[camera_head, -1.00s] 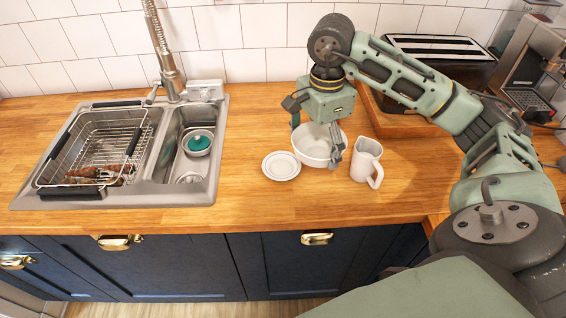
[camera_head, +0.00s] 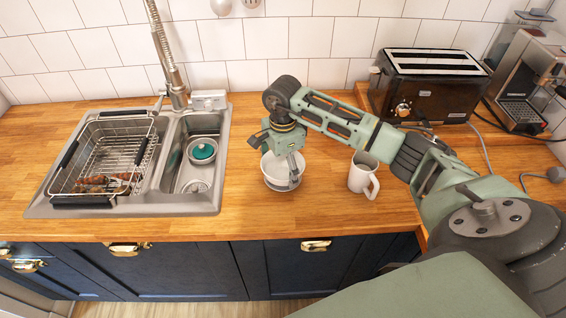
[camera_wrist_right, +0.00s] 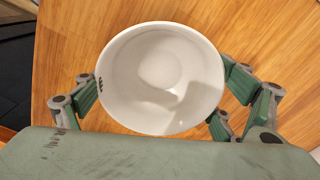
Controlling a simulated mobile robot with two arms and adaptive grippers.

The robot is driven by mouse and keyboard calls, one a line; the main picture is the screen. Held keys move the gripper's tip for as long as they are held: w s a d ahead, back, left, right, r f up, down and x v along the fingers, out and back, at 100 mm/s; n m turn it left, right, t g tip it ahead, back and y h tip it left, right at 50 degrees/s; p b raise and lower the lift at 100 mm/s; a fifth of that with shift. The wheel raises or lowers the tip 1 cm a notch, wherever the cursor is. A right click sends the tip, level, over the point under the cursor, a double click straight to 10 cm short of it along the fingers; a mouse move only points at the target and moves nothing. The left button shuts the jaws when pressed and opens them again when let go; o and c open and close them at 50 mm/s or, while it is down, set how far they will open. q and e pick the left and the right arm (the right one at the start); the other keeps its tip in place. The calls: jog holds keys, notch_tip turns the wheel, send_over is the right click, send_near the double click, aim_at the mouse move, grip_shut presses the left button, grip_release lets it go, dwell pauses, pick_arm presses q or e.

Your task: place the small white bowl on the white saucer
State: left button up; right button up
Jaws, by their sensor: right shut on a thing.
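The small white bowl (camera_head: 272,168) is held upright by my right gripper (camera_wrist_right: 160,98), whose fingers press on opposite sides of it. In the right wrist view the bowl (camera_wrist_right: 160,70) shows its empty inside and fills the space between the fingers. The white saucer (camera_head: 284,188) is almost wholly hidden beneath the bowl in the head view; only a bit of its front rim seems to show. I cannot tell whether the bowl touches the saucer. The saucer is not visible in the right wrist view. My left gripper is out of view.
A white mug (camera_head: 361,174) stands just right of the bowl. A toaster (camera_head: 432,85) and coffee machine (camera_head: 528,85) stand at the back right. The counter in front is clear.

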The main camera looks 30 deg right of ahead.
aim_at(283, 174)
jog(key=shift+f+b, duration=0.5)
jog(key=shift+b, duration=0.1)
jog(key=o, duration=1.1)
jog(key=shift+r, duration=0.1)
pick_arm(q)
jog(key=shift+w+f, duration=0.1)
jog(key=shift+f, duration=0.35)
pick_arm(e)
jog(key=shift+r+p, duration=0.5)
jog(key=shift+p, duration=0.15)
pick_arm(q)
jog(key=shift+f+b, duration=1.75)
jog(key=shift+b, duration=0.5)
pick_arm(e)
jog(key=shift+r, duration=5.95)
